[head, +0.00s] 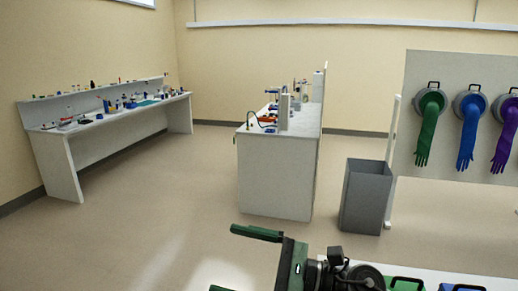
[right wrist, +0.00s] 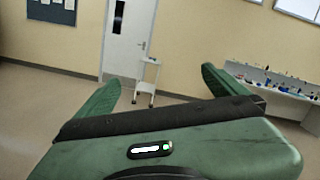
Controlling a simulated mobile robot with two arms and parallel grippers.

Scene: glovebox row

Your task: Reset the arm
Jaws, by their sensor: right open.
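My right gripper (head: 226,259) is at the bottom middle of the head view, its arm coming in from the right. It is green with a dark wrist, and it is held out over open floor. In the right wrist view its two green fingers (right wrist: 160,80) stand wide apart with nothing between them. My left gripper is in neither view.
A grey bin (head: 366,198) stands beside a panel (head: 440,80) with green (head: 428,130), blue (head: 467,133) and purple gloves. A white surface (head: 430,275) lies right of my gripper. A bench (head: 275,180) and a cluttered side bench (head: 60,165) stand farther off. The wrist view shows a door (right wrist: 130,40) and small cart (right wrist: 147,85).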

